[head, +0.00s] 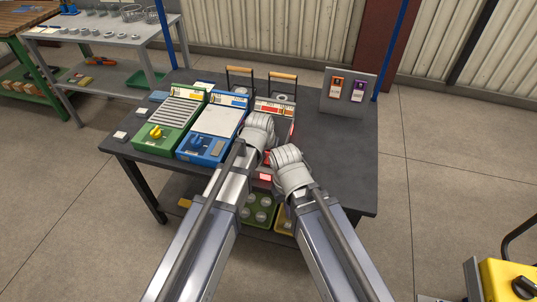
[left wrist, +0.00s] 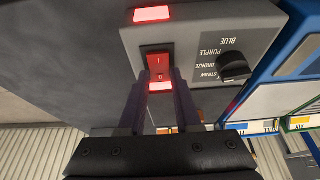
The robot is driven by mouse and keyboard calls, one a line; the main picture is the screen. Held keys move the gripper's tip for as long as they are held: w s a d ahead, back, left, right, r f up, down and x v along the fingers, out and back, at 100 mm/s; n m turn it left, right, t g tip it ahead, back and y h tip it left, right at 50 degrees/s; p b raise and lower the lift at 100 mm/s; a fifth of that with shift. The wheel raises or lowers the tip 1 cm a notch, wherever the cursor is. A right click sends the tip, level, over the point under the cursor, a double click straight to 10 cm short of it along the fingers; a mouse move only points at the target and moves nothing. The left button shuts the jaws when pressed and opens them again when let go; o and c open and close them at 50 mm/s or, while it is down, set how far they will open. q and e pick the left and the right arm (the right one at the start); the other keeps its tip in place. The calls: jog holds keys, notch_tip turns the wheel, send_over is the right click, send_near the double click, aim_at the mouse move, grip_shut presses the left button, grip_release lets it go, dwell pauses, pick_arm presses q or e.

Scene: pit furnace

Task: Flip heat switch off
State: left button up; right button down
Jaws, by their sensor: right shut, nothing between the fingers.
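The heat switch (left wrist: 158,66) is a red rocker marked I and O on a grey panel (left wrist: 195,38) in the left wrist view. My left gripper (left wrist: 160,100) has its fingers apart, one on each side below the rocker, with nothing held between them. Whether a finger touches the switch I cannot tell. In the head view the red-fronted unit (head: 276,108) stands on the dark table, and my arms hide its switch. My right gripper (head: 284,152) is shut and empty in front of that unit, its fingertips mostly hidden by the wrist.
A black knob (left wrist: 233,67) and a lit red lamp (left wrist: 153,14) share the panel. A blue unit (head: 212,128) and a green unit (head: 170,118) stand to the left on the table (head: 345,165). A tag board (head: 347,92) stands at the back right. The table's right side is clear.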

pick_arm(q)
grip_shut()
jog(key=shift+w+d+r+g+p, duration=0.2)
jog(key=shift+w+g+p, duration=0.2)
jog(key=shift+g+p, duration=0.15)
jog(key=shift+w+f+g+y, duration=0.1)
jog(key=shift+g+y, duration=0.2)
jog(key=shift+g, duration=0.05)
jog(key=shift+f+g, duration=0.1)
jog(key=shift+g, duration=0.4)
jog(key=shift+a, duration=0.1)
jog(key=o, duration=0.6)
grip_release()
